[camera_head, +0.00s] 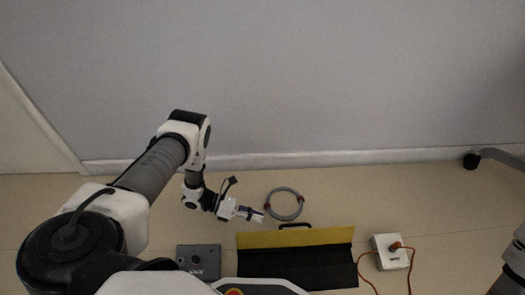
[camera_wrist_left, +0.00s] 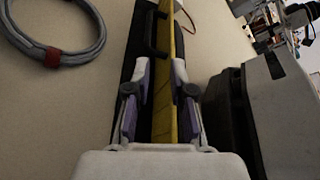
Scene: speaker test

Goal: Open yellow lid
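The yellow lid (camera_head: 295,239) shows as a long strip along the far side of a black box (camera_head: 297,266) on the floor, with a dark handle (camera_head: 294,226) at its far edge. The box's dark area lies on the near side of the strip. In the left wrist view the lid (camera_wrist_left: 163,118) looks narrow, nearly edge-on, and runs lengthwise between the fingers. My left gripper (camera_head: 257,215) is above the lid's left end. In its wrist view its fingers (camera_wrist_left: 161,75) are apart, with the lid between or below them; I cannot tell whether they touch it. My right gripper is not visible.
A grey cable ring (camera_head: 269,206) with red ties lies on the floor behind the box. A grey control box (camera_head: 199,262) stands left, and a white box (camera_head: 391,252) with an orange cord stands right. The wall's baseboard (camera_head: 330,157) bounds the back.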

